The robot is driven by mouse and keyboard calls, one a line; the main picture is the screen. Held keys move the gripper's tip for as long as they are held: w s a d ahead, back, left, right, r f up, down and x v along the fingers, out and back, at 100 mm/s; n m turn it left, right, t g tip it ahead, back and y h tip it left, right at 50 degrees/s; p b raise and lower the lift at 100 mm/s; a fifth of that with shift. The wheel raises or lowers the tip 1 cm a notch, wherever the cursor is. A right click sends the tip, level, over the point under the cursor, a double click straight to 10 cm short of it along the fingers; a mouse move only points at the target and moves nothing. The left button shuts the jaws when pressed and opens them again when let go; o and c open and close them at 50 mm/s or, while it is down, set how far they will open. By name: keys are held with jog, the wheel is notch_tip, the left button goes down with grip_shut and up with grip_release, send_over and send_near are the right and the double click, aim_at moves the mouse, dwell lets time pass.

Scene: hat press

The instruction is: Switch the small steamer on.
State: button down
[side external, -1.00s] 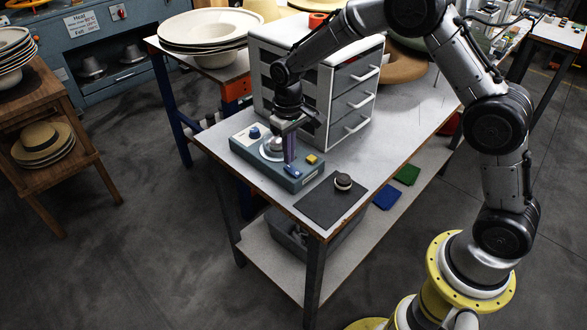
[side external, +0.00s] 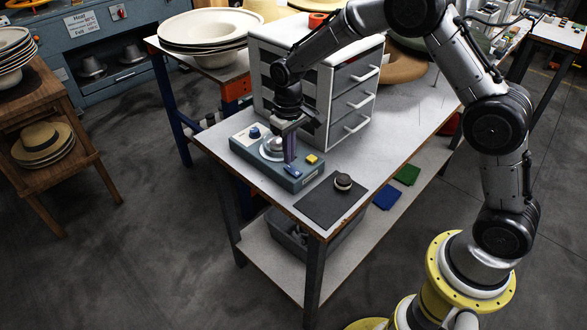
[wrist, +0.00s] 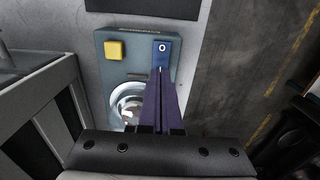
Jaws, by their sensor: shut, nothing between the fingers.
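The small steamer (side external: 247,150) is a blue-grey box near the left end of the workbench, with a shiny metal dome (side external: 270,147), a blue knob (side external: 255,133) and a yellow square button (side external: 311,159). Its blue rocker switch (side external: 293,171) sits beside the yellow button. In the wrist view the switch (wrist: 162,46) shows a white "O" at its far end. My gripper (wrist: 161,72) is shut and empty, its purple fingers pointing down at the near part of the switch. The fingers hide that part, and I cannot tell whether they touch it or which way the rocker is tilted.
A white drawer cabinet (side external: 349,95) stands close behind the steamer. A dark mat (side external: 325,209) with a small round brush-like object (side external: 343,182) lies at the bench's front corner. Bare bench top (side external: 405,125) extends to the right of the cabinet.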

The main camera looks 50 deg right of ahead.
jog(key=shift+f, duration=0.95)
dwell(0.6)
jog(key=shift+r, duration=3.55)
notch_tip(320, 180, up, 12)
jog(key=t, duration=0.3)
send_over(289, 167)
jog(key=s+d, duration=0.1)
jog(key=s, duration=0.2)
jog(key=s+d+r+t, duration=0.1)
jog(key=s+r, duration=0.6)
jog(key=s, duration=0.2)
jog(key=s+f, duration=0.2)
jog(key=s, duration=0.7)
jog(key=s+d+f+t, duration=0.1)
jog(key=s+f, duration=0.2)
jog(key=s, duration=0.6)
jog(key=shift+f+t, duration=0.25)
jog(key=shift+t, duration=0.05)
